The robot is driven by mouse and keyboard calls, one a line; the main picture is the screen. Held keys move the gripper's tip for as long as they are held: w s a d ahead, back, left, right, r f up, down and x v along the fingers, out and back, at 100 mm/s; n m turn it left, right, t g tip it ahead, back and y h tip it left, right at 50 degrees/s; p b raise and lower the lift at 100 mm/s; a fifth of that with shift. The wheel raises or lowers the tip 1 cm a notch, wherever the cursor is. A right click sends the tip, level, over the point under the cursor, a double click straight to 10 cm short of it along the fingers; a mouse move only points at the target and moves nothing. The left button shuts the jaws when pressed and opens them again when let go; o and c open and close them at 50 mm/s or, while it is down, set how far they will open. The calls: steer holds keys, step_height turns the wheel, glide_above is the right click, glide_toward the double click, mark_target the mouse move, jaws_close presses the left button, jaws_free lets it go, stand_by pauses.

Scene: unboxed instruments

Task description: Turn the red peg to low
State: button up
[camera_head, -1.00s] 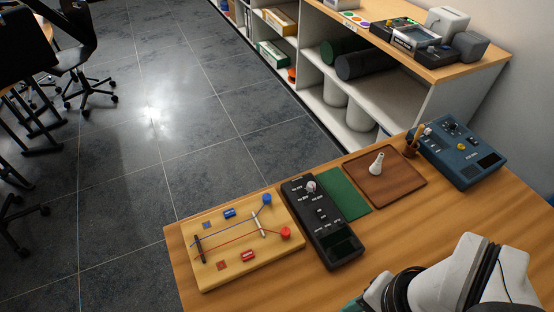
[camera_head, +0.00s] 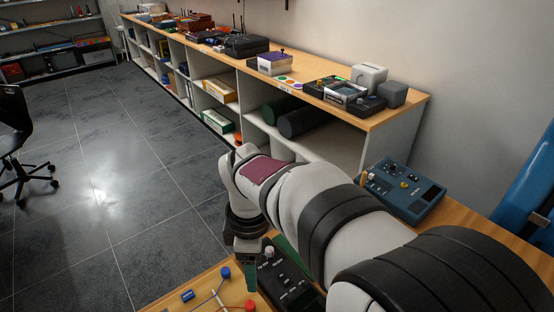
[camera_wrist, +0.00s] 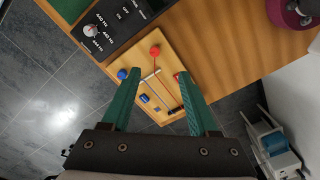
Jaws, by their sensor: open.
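The red peg (camera_head: 250,305) is a round red knob at one end of a light wooden board (camera_head: 171,306), cut off by the lower edge of the head view. In the wrist view the red peg (camera_wrist: 155,51) stands at the board's upper end, with a string running from it. The blue peg (camera_head: 225,272) stands beside it and also shows in the wrist view (camera_wrist: 122,74). My gripper (camera_wrist: 158,74) is open and empty above the board, apart from both pegs. The red peg appears between and beyond its green fingers. Its turn position and any low mark are not readable.
A black device with a white dial (camera_wrist: 90,30) lies beside the board's peg end. A blue instrument box (camera_head: 404,190) stands farther back on the table. A long shelf (camera_head: 235,67) runs behind. Bare table (camera_wrist: 220,40) shows to the right of the board in the wrist view.

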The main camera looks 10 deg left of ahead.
mark_target(250, 304)
steer(key=f, duration=0.5)
steer(key=a+f+n, duration=0.1)
steer(key=f, duration=0.5)
steer(key=w+a+f+n, duration=0.1)
steer(key=f, duration=0.4)
steer(key=shift+f, duration=0.35)
jaws_close()
